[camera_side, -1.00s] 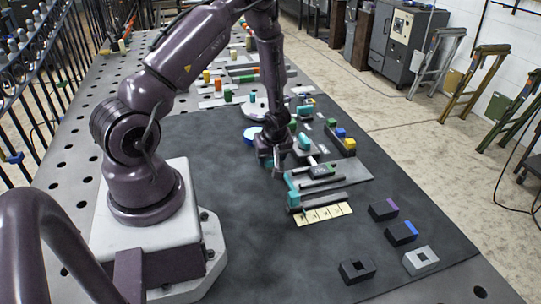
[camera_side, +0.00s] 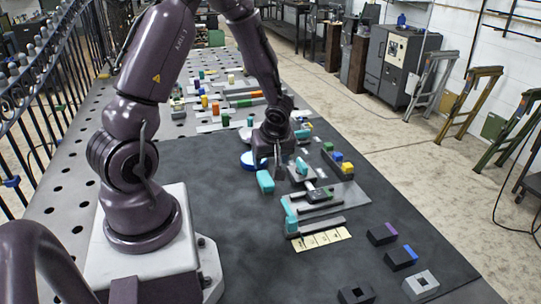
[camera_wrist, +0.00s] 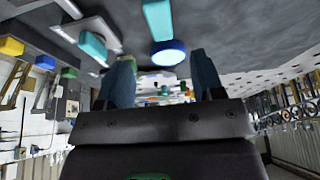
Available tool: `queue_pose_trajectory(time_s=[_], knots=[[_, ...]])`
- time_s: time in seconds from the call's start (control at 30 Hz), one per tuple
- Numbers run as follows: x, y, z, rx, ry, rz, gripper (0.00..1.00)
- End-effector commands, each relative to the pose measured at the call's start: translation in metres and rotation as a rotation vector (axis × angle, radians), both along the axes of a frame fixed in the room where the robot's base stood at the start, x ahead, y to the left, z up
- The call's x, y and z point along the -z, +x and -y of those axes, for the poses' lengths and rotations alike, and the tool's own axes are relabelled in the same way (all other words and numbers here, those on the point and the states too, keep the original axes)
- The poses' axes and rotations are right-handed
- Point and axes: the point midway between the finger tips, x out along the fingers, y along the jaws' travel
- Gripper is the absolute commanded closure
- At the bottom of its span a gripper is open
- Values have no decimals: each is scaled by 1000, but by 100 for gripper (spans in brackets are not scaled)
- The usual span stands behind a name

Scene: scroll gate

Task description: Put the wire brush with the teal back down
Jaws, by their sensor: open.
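A teal-backed block that looks like the wire brush (camera_side: 265,182) lies on the dark mat, just in front of a round blue thing (camera_side: 252,160). In the wrist view the teal block (camera_wrist: 157,18) shows at the top edge, beside the blue disc (camera_wrist: 168,53). Its bristles cannot be made out. My gripper (camera_side: 277,174) is above and slightly right of the block, apart from it as far as I can tell. In the wrist view my gripper's two fingers (camera_wrist: 163,78) are spread with nothing between them.
Another teal piece (camera_side: 302,167) stands right of my gripper, and a third (camera_side: 291,226) stands by the grey fixture. Yellow and blue blocks (camera_side: 343,162) sit farther right. A cream card strip (camera_side: 321,240) lies in front. The mat's left front is clear.

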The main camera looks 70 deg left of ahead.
Motion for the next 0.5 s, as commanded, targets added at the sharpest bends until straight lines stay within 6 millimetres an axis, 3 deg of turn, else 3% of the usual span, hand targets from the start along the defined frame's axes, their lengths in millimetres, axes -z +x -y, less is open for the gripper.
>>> queue_pose_trajectory(time_s=[0.13, 0.27, 0.37, 0.4, 0.5], knots=[[-14, 6, 4, 26, 9, 28, 39], [-52, 40, 15, 188, 52, 189, 39], [-104, 75, 47, 427, 72, 376, 39], [-127, 84, 65, 537, 69, 445, 39], [-176, 87, 118, 819, 38, 555, 39]])
